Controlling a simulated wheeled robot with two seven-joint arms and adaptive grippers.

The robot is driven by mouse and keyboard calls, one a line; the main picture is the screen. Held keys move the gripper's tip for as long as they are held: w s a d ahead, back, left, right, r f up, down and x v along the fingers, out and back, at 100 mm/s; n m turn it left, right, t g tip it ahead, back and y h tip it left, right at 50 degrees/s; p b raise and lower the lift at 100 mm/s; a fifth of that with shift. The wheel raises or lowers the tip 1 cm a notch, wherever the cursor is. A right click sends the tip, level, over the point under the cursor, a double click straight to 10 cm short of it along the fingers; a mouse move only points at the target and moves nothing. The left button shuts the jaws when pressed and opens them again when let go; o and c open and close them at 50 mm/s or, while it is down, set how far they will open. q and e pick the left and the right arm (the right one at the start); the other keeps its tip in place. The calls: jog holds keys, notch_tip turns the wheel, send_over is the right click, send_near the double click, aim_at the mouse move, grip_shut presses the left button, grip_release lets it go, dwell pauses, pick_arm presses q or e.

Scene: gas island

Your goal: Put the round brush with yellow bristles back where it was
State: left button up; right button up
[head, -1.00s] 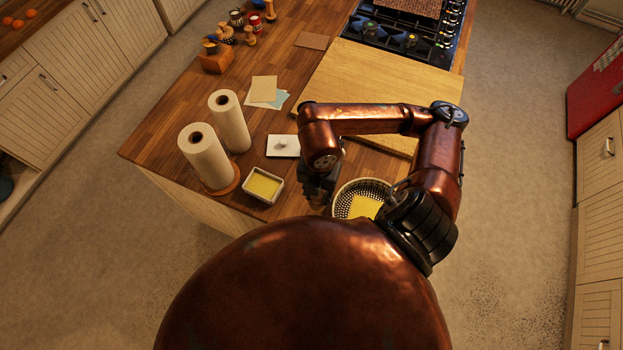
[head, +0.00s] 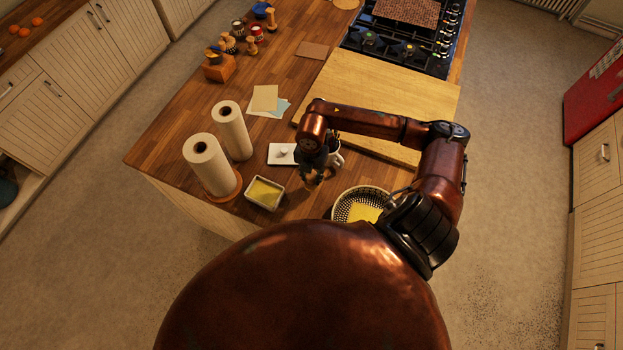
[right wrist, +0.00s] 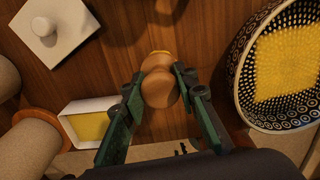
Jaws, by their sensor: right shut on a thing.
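The round brush is between the fingers of my right gripper (right wrist: 158,86), which is shut on its rounded wooden body (right wrist: 157,90). In the head view my right gripper (head: 313,180) is over the near part of the wooden island, between the yellow-filled dish and the patterned bowl. The brush is small and partly hidden there, so its height above the counter is hard to tell. My left gripper is not in view.
The patterned bowl (head: 374,194) is right of the gripper; the rectangular dish (head: 277,193) is left. A large board (head: 400,100) lies beyond.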

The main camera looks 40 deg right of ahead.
notch_tip(320, 180, down, 2)
jog(key=shift+f+p, duration=0.1)
jog(key=shift+p, duration=0.55)
jog(key=shift+f, duration=0.35)
jog(key=shift+f, duration=0.15)
jog(key=shift+f, duration=0.15)
jog(key=o, duration=1.1)
jog(key=shift+r, duration=0.25)
